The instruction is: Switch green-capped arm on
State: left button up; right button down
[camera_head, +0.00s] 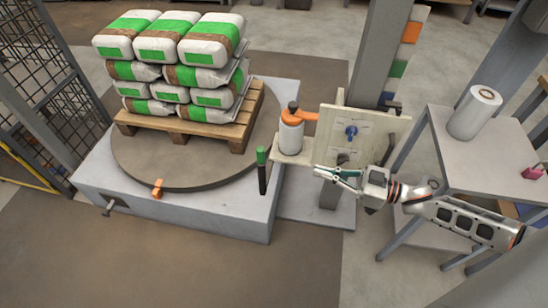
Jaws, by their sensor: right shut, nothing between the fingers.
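The green-capped arm (262,172) is a dark upright lever with a green top at the front right edge of the turntable base. My right gripper (318,172) is shut and empty, to the right of the lever and apart from it. It points left in front of the cream control panel (378,124). My left gripper is not in view.
A pallet (190,126) of stacked green and white bags stands on the round turntable (150,172). An orange-topped canister (291,135) sits on a small shelf beside the panel. A grey table (465,150) with a white film roll (474,112) stands at right. Wire fencing is at left.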

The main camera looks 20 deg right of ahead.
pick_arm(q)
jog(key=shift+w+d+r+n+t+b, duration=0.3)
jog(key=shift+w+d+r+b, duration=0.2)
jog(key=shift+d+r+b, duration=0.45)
pick_arm(e)
jog(key=x, duration=1.4)
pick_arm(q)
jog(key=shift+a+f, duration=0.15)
